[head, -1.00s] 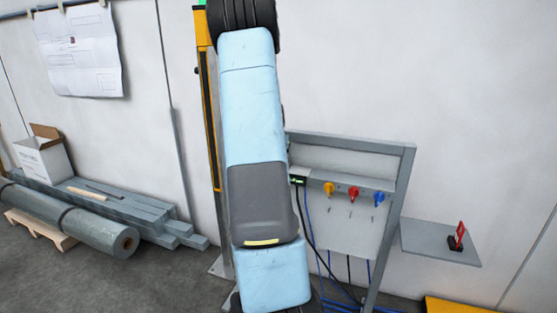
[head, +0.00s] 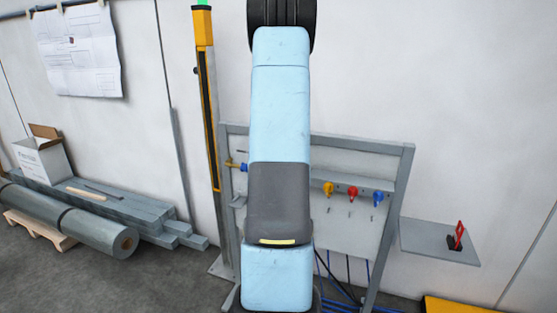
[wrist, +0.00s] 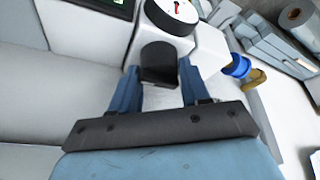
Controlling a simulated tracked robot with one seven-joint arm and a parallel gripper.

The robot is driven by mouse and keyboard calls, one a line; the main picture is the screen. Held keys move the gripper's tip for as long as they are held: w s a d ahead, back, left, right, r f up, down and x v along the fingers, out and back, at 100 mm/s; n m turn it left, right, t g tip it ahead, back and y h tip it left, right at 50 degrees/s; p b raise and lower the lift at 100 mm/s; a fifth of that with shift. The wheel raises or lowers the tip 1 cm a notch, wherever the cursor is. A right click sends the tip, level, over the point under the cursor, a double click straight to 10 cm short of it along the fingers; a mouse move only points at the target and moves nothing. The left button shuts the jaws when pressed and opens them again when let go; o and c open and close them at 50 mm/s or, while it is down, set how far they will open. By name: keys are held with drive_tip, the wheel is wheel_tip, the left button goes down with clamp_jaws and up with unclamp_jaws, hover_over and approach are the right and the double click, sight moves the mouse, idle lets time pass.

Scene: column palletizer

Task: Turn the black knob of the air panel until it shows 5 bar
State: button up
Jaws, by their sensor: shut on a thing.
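The black knob (wrist: 158,64) shows in the wrist view, between the two blue fingers of my gripper (wrist: 160,78), which is shut on it. Just above the knob is a round white gauge (wrist: 172,14) with a red needle. The gauge is cut by the top edge, and I cannot read its value. In the head view the air panel (head: 362,144) is a grey frame against the wall. My arm hides the knob, the gauge and my gripper there.
A blue fitting with a brass part (wrist: 240,68) sits right of the knob. A dark display (wrist: 104,6) is at upper left. Yellow, red (head: 352,192) and blue couplings hang on the panel. A shelf (head: 437,240) stands right; grey beams (head: 120,207) lie left.

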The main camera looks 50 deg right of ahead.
drive_tip(key=shift+w, duration=0.1)
drive_tip(key=o, duration=1)
drive_tip(key=v, duration=1.3)
drive_tip(key=shift+r, duration=0.35)
